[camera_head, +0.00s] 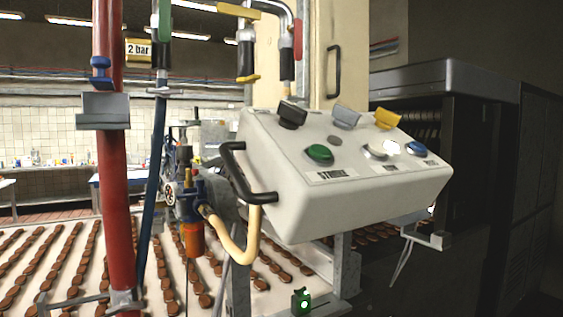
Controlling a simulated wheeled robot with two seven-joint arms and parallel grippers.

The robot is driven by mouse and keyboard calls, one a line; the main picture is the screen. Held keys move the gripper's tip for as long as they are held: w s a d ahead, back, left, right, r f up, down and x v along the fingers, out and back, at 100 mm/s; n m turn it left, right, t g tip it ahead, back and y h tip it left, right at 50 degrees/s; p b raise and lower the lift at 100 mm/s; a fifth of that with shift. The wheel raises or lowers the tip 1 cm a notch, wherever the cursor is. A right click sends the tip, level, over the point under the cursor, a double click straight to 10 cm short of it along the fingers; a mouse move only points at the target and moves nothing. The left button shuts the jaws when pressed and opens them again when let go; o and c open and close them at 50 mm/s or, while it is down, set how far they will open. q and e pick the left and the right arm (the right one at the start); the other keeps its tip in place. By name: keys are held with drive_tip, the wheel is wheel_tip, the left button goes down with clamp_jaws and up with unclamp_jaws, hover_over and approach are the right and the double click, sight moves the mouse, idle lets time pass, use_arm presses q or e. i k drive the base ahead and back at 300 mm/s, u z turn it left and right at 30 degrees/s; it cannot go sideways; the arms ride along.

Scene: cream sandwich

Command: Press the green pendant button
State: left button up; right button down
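The green button (319,153) sits on the sloped top face of a white pendant box (350,195), left of its middle. A label reading something like "STROKE" lies just below the button. The pendant also carries a white button (376,150), a blue button (415,148), and black (292,114), grey (346,116) and yellow (387,118) switches along its back edge. A black handle (240,174) is fixed to its left side. Nothing covers the green button. Neither of my grippers shows in the head view.
A red vertical pipe (113,200) stands at the left, with a dark blue hose (155,180) beside it. A cream hose (240,250) bends below the pendant. A conveyor (60,235) with rows of brown biscuits runs behind. A dark machine (480,170) stands at right.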

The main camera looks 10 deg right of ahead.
sight(319, 151)
drive_tip(key=z, duration=1.5)
drive_tip(key=k, duration=1.05)
drive_tip(key=u, duration=1.05)
drive_tip(key=i, duration=0.5)
